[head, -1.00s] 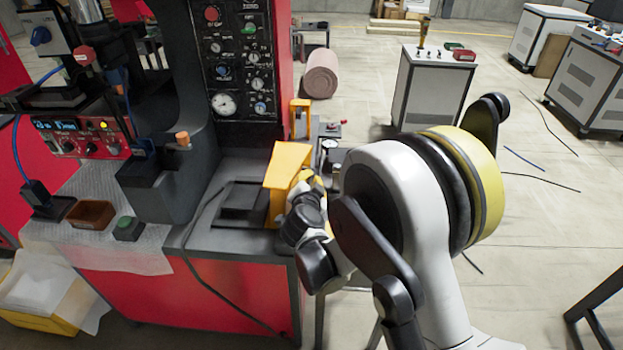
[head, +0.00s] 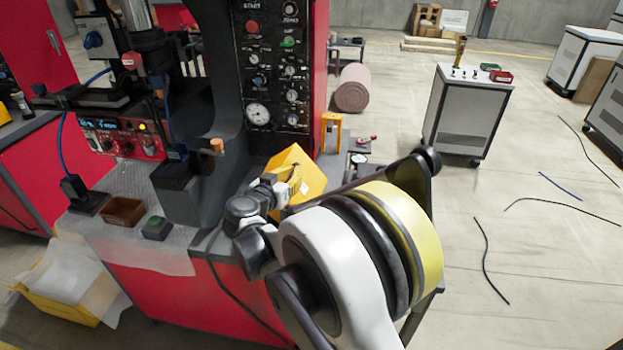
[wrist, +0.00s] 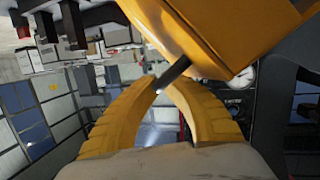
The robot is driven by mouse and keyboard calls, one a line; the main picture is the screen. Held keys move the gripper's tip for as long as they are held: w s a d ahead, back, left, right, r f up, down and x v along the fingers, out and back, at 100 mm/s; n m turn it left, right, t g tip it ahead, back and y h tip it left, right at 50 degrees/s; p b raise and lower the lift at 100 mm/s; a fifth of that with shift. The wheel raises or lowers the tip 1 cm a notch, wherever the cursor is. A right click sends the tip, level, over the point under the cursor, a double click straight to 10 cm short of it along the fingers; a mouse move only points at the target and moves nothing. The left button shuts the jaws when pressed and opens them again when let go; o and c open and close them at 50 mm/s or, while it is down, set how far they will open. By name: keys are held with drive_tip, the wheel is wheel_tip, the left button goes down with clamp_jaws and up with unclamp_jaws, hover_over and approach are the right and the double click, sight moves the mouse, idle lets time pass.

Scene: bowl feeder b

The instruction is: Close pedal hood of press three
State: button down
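The pedal hood (head: 308,176) is a yellow-orange box-like cover on the right end of the press's worktop. It sits tilted in the head view, with my wrist against its near left side. In the wrist view the hood (wrist: 215,28) fills the top, close beyond my fingers. My gripper (wrist: 161,86) has two yellow curved fingers with their tips drawn nearly together at a dark bar below the hood. I cannot tell whether the tips grip that bar. In the head view my arm hides the fingertips and the area under the hood.
The press's black control panel (head: 268,70) rises behind the hood. A small yellow bracket (head: 331,131) stands behind. Open floor with loose cables lies to the right.

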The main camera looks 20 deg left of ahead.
sight(273, 167)
drive_tip(key=a+f+n+b, duration=0.1)
drive_tip(key=a, duration=0.2)
drive_tip(key=s+a+n+t+b, duration=0.1)
drive_tip(key=a+n, duration=0.1)
drive_tip(key=a, duration=0.1)
drive_tip(key=s+a+f+n+h, duration=0.1)
drive_tip(key=a, duration=0.2)
drive_tip(key=shift+f+n+b, duration=0.3)
drive_tip(key=shift+f+b, duration=0.05)
drive_tip(key=shift+b, duration=0.05)
drive_tip(key=shift+n+t+y, duration=0.3)
drive_tip(key=shift+n+y, duration=0.2)
drive_tip(key=shift+y, duration=0.1)
drive_tip(key=a+f+b, duration=0.1)
drive_tip(key=a, duration=0.1)
drive_tip(key=s+a+f, duration=0.1)
drive_tip(key=a+f, duration=0.1)
drive_tip(key=shift+s+a+f+b, duration=0.1)
drive_tip(key=shift+a+b, duration=0.1)
drive_tip(key=shift+b, duration=0.2)
drive_tip(key=shift+s+a+f+b, duration=0.15)
drive_tip(key=shift+a+f+b, duration=0.15)
drive_tip(key=shift+a+f, duration=0.35)
drive_tip(key=c, duration=1.8)
unclamp_jaws()
drive_tip(key=shift+a+f, duration=0.1)
drive_tip(key=shift+f, duration=0.05)
drive_tip(key=shift+y, duration=0.3)
